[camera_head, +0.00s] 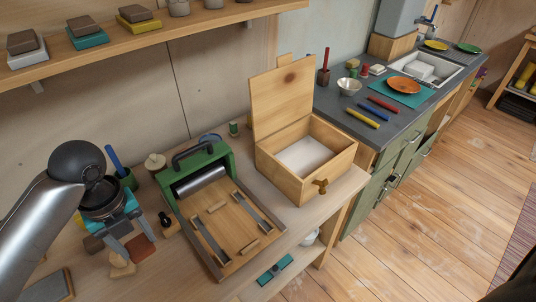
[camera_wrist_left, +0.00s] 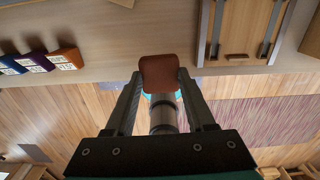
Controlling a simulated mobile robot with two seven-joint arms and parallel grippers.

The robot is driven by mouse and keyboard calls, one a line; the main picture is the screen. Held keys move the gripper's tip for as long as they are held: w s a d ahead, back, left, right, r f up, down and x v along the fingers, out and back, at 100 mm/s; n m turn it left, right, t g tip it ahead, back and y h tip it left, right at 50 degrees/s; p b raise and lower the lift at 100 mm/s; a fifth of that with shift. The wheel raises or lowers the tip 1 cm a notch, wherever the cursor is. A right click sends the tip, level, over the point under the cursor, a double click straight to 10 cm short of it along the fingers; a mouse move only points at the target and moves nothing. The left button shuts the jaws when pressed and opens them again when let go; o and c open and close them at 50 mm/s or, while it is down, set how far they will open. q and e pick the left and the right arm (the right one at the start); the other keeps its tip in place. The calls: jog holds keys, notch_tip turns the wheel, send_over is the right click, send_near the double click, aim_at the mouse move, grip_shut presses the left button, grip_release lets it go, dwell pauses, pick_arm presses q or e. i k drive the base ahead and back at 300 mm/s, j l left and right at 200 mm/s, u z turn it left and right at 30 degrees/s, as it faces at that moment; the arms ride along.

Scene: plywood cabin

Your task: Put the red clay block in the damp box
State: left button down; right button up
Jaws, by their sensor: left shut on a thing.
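The red clay block (camera_head: 142,246) is between the fingertips of my left gripper (camera_head: 136,249) at the lower left of the head view. In the left wrist view the reddish-brown block (camera_wrist_left: 159,72) sits between both fingertips of the left gripper (camera_wrist_left: 159,80), which is shut on it. I cannot tell whether the block touches the bench. The damp box, a wooden box (camera_head: 272,171) with its lid (camera_head: 283,97) raised and a white floor inside, stands on the bench to the right, apart from the gripper. My right gripper is not in view.
A green roller press (camera_head: 223,153) with a wooden bed (camera_head: 232,226) stands between the left gripper and the box. Tan blocks (camera_head: 122,266) lie close to the gripper. A green pot with a blue tool (camera_head: 113,157) is behind it. A shelf (camera_head: 173,34) overhangs the back.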

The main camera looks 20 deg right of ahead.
aim_at(304, 162)
jog(key=i+l, duration=0.1)
jog(key=l, duration=0.35)
jog(key=i+l, duration=0.15)
jog(key=l, duration=0.25)
jog(key=i+l, duration=0.1)
jog(key=l, duration=0.35)
jog(key=i+l, duration=0.15)
jog(key=l, duration=0.25)
jog(key=i+l, duration=0.1)
jog(key=l, duration=0.35)
jog(key=i+l, duration=0.1)
jog(key=l, duration=0.35)
